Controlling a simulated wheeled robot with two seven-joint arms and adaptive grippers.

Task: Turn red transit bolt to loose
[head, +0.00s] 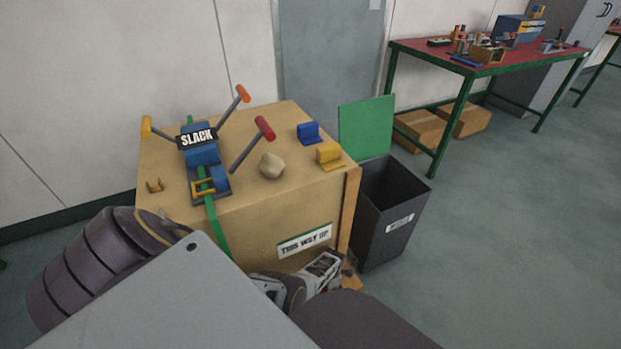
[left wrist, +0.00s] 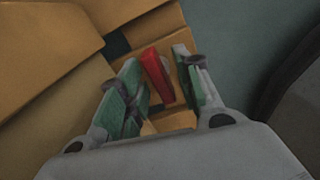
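The red transit bolt (left wrist: 156,76) shows in the left wrist view as a red bar on a wooden surface. My left gripper (left wrist: 157,60) is open, with one green-padded finger on each side of the bolt. A gap shows on the left finger's side; contact on the right side is unclear. In the head view my left gripper (head: 328,268) is low at the front right corner of the wooden crate (head: 240,235), below its "THIS WAY UP" label (head: 304,241). The bolt is not clearly visible there. My right gripper is not in view.
On the crate top are a strap tensioner with a "SLACK" sign (head: 197,138), a red-gripped lever (head: 252,144), an orange-gripped lever (head: 234,107), a beige lump (head: 271,166) and blue (head: 308,132) and yellow (head: 329,156) brackets. A dark bin (head: 385,220) stands close on the right.

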